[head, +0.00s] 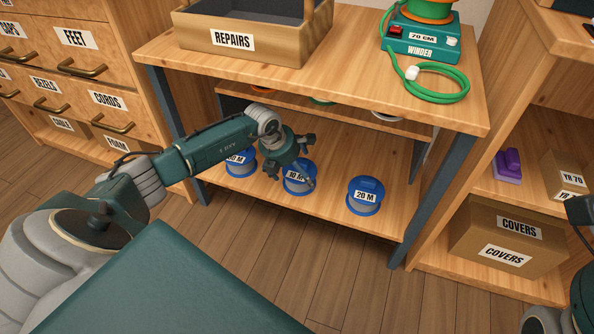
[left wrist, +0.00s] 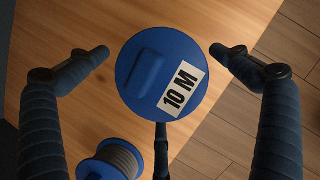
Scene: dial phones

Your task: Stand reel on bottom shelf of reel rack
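The blue reel marked 10 M (head: 297,181) stands on the bottom shelf (head: 335,160) of the wooden rack, between two other blue reels. In the left wrist view the 10 M reel (left wrist: 150,80) shows its round labelled face, with a visible gap to each finger. My left gripper (head: 306,161) is open at this reel, with its fingers (left wrist: 157,55) to either side. It partly covers the reel in the head view. A 20 M reel (head: 365,196) stands to the right. Another reel (head: 241,163), its label partly hidden, stands to the left.
A middle shelf (head: 400,131) with partly hidden reels lies close above the gripper. On top are a REPAIRS crate (head: 275,50) and a winder (head: 421,48) with a green cord. A COVERS box (head: 510,235) sits in the right-hand unit.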

